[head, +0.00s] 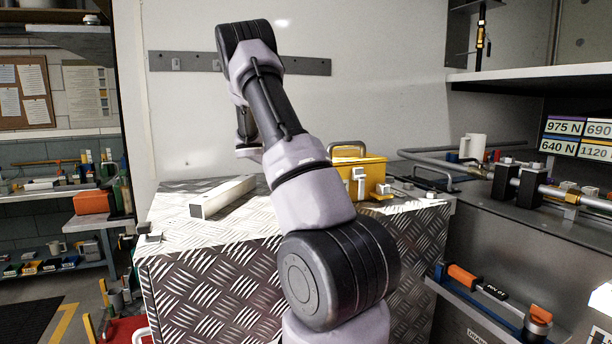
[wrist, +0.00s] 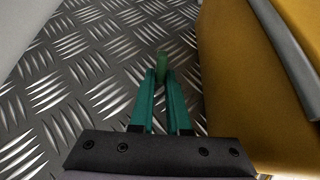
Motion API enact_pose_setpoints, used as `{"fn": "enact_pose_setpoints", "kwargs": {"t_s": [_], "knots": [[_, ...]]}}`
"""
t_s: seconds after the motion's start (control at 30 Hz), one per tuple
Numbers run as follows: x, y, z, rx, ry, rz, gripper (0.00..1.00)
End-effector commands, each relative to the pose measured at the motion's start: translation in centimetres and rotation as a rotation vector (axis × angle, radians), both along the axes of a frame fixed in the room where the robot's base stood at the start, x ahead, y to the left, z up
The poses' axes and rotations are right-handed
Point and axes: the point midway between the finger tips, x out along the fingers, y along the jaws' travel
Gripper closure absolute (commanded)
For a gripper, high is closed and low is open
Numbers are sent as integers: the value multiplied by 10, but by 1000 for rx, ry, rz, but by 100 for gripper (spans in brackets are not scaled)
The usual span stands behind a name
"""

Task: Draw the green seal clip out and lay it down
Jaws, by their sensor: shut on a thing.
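My gripper (wrist: 161,82) shows in the wrist view with its two teal fingers closed together at the tips. It is shut on the green seal clip (wrist: 162,66), a small dark green piece that sticks out just beyond the fingertips. The clip is over the diamond-plate top (wrist: 75,75); whether it touches the plate I cannot tell. The yellow box (wrist: 228,80) stands close to the right of the fingers, apart from the clip. In the head view my arm hides the fingers and the clip, and the yellow box (head: 372,172) shows behind the arm.
A long pale bar (head: 222,197) lies on the diamond-plate chest (head: 200,290) at the left. Small metal parts (head: 405,190) lie right of the yellow box. Bare plate shows left of my fingers.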

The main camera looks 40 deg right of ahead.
Motion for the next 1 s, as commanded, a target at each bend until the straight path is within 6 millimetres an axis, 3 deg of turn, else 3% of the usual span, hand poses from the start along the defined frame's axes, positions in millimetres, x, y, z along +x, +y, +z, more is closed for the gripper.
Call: {"fn": "enact_pose_setpoints", "kwargs": {"t_s": [0.07, 0.1, 0.17, 0.2, 0.57, 1.0], "knots": [[0, 0, 0, 0, 0, 0, 100], [0, 0, 0, 0, 0, 0, 78], [0, 0, 0, 0, 0, 0, 55], [0, 0, 0, 0, 0, 0, 50], [1, 4, 3, 0, -1, 0, 50], [18, 71, 42, 0, -3, 2, 50]]}}
